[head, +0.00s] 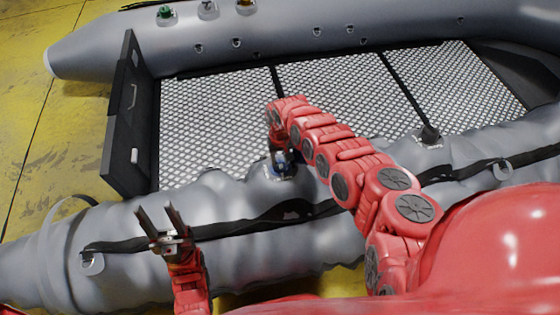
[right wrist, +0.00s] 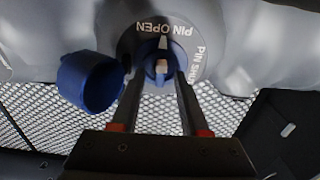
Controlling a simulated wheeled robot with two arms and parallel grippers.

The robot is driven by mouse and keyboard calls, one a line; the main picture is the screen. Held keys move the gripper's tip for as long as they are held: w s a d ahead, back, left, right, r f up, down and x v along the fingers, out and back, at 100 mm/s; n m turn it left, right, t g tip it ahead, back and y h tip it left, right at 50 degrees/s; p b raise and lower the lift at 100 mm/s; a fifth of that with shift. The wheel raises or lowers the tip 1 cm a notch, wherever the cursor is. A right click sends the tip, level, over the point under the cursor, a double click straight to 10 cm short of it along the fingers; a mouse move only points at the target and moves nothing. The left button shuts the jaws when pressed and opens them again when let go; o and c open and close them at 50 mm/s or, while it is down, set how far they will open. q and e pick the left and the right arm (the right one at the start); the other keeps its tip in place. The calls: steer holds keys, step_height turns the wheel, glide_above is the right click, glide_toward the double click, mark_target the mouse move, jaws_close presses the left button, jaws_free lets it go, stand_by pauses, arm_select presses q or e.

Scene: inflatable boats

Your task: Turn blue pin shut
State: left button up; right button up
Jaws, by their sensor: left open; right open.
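The blue pin (right wrist: 150,50) sits in a round grey valve plate (right wrist: 122,22) with the printed words "PIN OPEN" and a partly covered "PIN SHU". A pale mark at the pin points up towards "PIN OPEN". My right gripper (right wrist: 160,76) is open, with one finger on each side of the pin; whether they touch it is unclear. An open blue cap (right wrist: 90,82) hangs left of the pin. In the head view the valve (head: 284,173) is on the near grey tube, partly hidden by my right gripper. My left gripper (head: 160,212) is open and empty above the near tube.
The boat's grey near tube (head: 120,220) has a black strap along it. A patterned metal floor (head: 215,115) lies between the tubes, with a black transom board (head: 122,115) at its left end. The far tube (head: 300,35) carries other valves, including a green one (head: 165,13).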

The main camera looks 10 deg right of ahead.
jaws_close()
